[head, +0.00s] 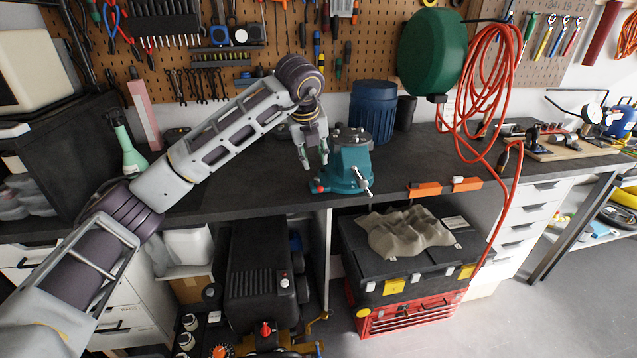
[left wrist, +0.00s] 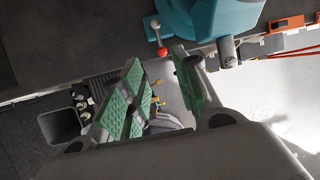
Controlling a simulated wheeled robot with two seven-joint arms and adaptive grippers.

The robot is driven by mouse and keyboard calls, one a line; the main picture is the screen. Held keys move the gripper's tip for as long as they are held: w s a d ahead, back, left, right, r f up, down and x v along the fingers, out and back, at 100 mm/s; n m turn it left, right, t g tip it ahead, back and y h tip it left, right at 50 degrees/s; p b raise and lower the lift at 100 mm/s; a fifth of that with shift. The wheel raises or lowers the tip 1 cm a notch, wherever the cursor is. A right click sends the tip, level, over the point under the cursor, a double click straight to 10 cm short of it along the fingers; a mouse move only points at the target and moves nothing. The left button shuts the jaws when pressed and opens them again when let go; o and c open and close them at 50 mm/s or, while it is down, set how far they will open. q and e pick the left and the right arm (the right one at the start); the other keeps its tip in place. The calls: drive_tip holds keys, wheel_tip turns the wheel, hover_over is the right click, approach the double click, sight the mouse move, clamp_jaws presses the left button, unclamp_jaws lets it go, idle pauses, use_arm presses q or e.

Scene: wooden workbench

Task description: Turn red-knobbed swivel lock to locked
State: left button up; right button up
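The teal bench vise (head: 350,170) stands at the front edge of the dark workbench, right of my left gripper. Its red-knobbed swivel lock (head: 318,189) sits low at the left of the vise base. In the left wrist view, the red knob (left wrist: 162,51) tops a short pale lever beside the teal base. My left gripper (head: 315,164) points down above and just left of the lock. In the left wrist view its green-padded fingers (left wrist: 163,82) are apart with nothing between them. The knob shows just beyond the fingertips, apparently untouched. My right gripper is out of view.
A ribbed blue bin (head: 373,112) stands behind the vise. A silver vise handle (head: 364,181) sticks out in front. A green spray bottle (head: 128,150) stands at the left.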

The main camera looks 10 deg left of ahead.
sight(319, 185)
use_arm(q)
drive_tip(key=shift+w+f, duration=0.1)
drive_tip(key=shift+p+x, duration=0.3)
drive_tip(key=shift+x, duration=6.5)
drive_tip(key=shift+c, duration=0.3)
